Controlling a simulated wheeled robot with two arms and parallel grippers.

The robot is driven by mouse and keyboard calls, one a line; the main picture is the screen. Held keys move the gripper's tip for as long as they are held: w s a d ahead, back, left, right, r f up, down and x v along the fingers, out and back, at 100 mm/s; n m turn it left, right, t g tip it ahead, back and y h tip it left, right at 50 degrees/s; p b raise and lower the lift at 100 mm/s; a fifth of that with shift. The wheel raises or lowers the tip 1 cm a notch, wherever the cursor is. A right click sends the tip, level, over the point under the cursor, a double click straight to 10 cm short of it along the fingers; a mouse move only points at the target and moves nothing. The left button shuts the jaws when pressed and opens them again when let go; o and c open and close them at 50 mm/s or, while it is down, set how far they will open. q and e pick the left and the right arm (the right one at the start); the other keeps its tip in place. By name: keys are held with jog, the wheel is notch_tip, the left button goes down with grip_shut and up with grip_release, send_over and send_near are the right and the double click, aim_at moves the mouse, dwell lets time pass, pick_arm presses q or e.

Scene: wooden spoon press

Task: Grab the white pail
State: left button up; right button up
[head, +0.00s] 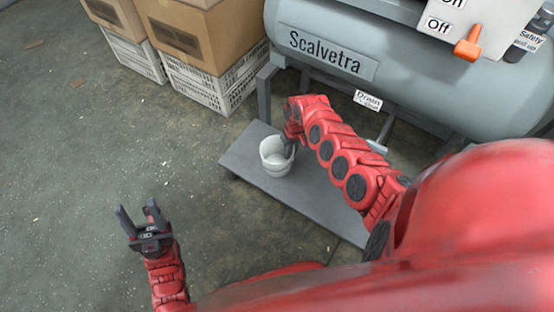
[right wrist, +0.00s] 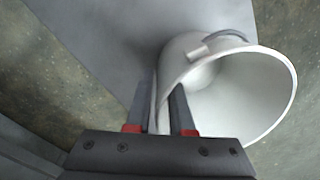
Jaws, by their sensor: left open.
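The white pail (head: 276,157) stands upright on a low grey platform (head: 247,147) in the head view. In the right wrist view the pail (right wrist: 245,95) fills the upper right, with its open mouth and handle showing. My right gripper (right wrist: 160,95) is at the pail's rim, with one finger outside the wall and one inside. Its fingers stand apart with the thin wall between them, and I see a gap there. In the head view my right gripper (head: 289,148) is partly hidden at the pail's right side. My left gripper (head: 138,217) is open and empty, over the floor.
A large grey tank (head: 420,80) marked "Scalvetra" stands behind the platform, with an orange switch lever (head: 467,45). Cardboard boxes (head: 200,32) on white crates (head: 213,88) stand at the back left.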

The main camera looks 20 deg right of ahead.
grip_shut()
dwell(1.1)
